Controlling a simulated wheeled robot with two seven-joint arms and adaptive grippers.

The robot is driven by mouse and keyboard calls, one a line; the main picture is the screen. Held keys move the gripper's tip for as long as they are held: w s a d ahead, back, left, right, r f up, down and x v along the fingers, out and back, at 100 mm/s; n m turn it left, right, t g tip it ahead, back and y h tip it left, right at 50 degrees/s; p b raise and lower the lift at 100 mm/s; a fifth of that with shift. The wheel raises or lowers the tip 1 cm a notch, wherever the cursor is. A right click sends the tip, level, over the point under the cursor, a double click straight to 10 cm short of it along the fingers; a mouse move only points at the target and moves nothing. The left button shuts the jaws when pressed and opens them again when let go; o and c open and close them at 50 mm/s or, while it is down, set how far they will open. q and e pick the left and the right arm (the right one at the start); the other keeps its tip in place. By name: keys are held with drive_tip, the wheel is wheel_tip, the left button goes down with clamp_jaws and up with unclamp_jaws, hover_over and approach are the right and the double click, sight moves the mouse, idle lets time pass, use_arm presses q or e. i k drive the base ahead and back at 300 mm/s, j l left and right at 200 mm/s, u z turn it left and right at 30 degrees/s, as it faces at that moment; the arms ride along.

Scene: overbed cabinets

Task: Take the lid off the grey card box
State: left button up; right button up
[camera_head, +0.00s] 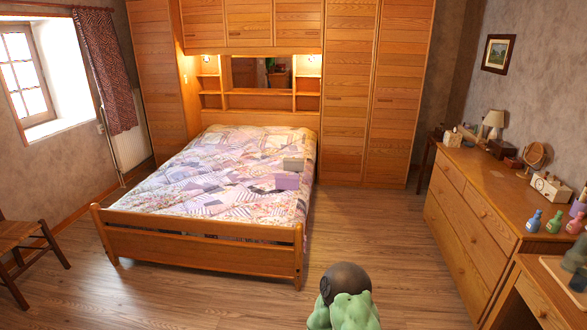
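A small grey box (293,164) rests on the patchwork bedspread, toward the right side of the bed. It looks like the grey card box, but it is too small to make out the seam between lid and body. A lilac box (287,181) sits just in front of it, very close; I cannot tell whether they touch. Neither of my grippers is in view, so I cannot see whether they are open or shut.
The bed (200,232) has a raised wooden footboard. A dresser (476,200) along the right wall holds a lamp and several bottles. A chair (22,240) stands at left. A green, dark-topped shape (345,306) at the bottom is unclear.

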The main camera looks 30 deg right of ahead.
sight(299, 160)
drive_tip(key=i+l+z, duration=0.75)
drive_tip(key=z, duration=0.2)
drive_tip(key=i+z, duration=0.45)
drive_tip(key=i, duration=0.15)
drive_tip(key=i+l+z, duration=0.1)
drive_tip(key=i+z, duration=0.25)
drive_tip(key=i, duration=1.7)
drive_tip(key=i+u, duration=0.35)
drive_tip(key=i, duration=0.15)
drive_tip(key=i+u, duration=0.35)
drive_tip(key=i+l+u, duration=0.35)
drive_tip(key=i, duration=0.25)
drive_tip(key=i+l+u, duration=0.2)
drive_tip(key=i+u, duration=0.15)
drive_tip(key=i+l+u, duration=0.15)
drive_tip(key=i+u, duration=0.25)
drive_tip(key=i+l+u, duration=0.15)
drive_tip(key=u, duration=0.25)
drive_tip(key=i+l+u, duration=0.25)
drive_tip(key=u, duration=0.2)
drive_tip(key=i+l+u, duration=0.15)
drive_tip(key=l+u, duration=0.25)
drive_tip(key=i+l+u, duration=0.1)
drive_tip(key=l+u, duration=0.3)
drive_tip(key=i+l+u, duration=0.1)
drive_tip(key=l+u, duration=0.2)
drive_tip(key=l, duration=0.2)
